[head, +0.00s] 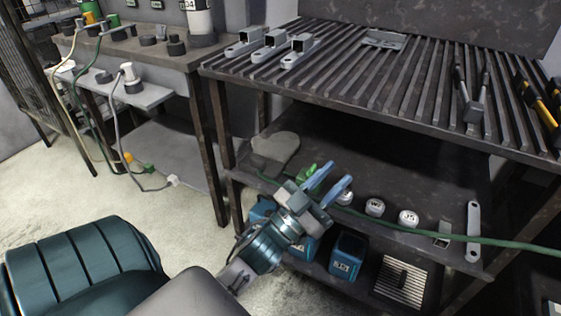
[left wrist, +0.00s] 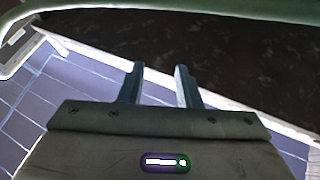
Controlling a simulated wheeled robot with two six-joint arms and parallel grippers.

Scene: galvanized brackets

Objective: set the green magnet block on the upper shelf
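A small green object (head: 307,172), which looks like the green magnet block, is on the middle shelf (head: 345,165) of the slatted workbench, near its front edge. It is partly hidden behind my left gripper. My left gripper (head: 341,171) reaches toward that shelf's front edge, just right of the green object in the picture. In the left wrist view its fingers (left wrist: 157,68) are apart with nothing between them. The slatted top (head: 400,95) is above this shelf. I cannot make out the block in the left wrist view. My right gripper is not in view.
A green cable (head: 450,238) runs along the shelf front. White labelled pucks (head: 375,207) and a grey bar (head: 473,232) lie to the right. Blue bins (head: 347,255) stand below.

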